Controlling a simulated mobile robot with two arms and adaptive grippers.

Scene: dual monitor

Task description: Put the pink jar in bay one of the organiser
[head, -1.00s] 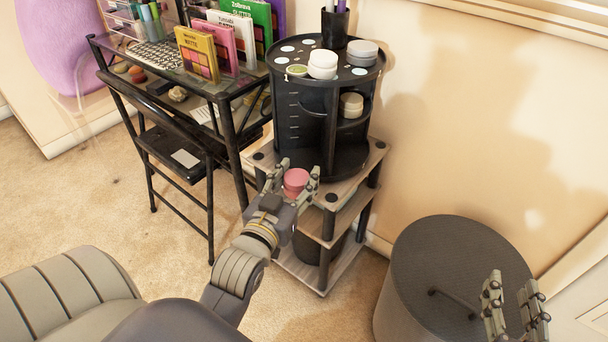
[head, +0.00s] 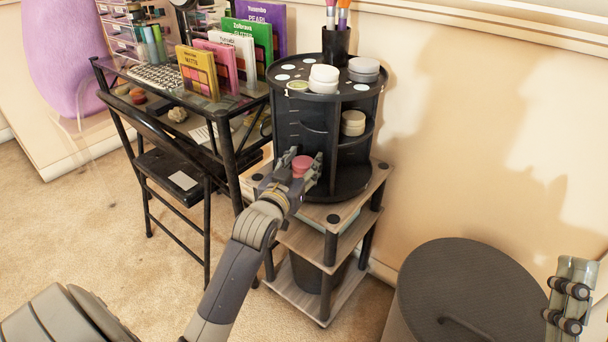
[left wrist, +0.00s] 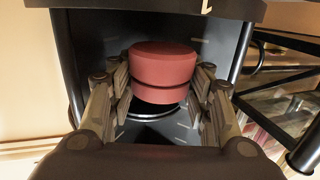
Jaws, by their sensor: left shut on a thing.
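The pink jar (head: 302,166) is a short round pot with a lid. My left gripper (head: 304,170) is shut on it and holds it upright at the front of the black round organiser (head: 342,104). In the left wrist view the jar (left wrist: 163,73) sits between both fingers, framed by the bay's dark walls. A pale ring (left wrist: 152,112) marks the bay floor below it. I cannot tell whether the jar touches that floor. A white mark, partly cut off, shows on the rim above. My right gripper (head: 572,296) is at the right edge, partly cut off, empty.
White and grey jars (head: 324,78) and a brush cup (head: 336,46) stand on the organiser's top. The wooden shelf stand (head: 346,211) carries the organiser. A desk with palettes (head: 197,72) is left; a grey round bin (head: 462,290) is right.

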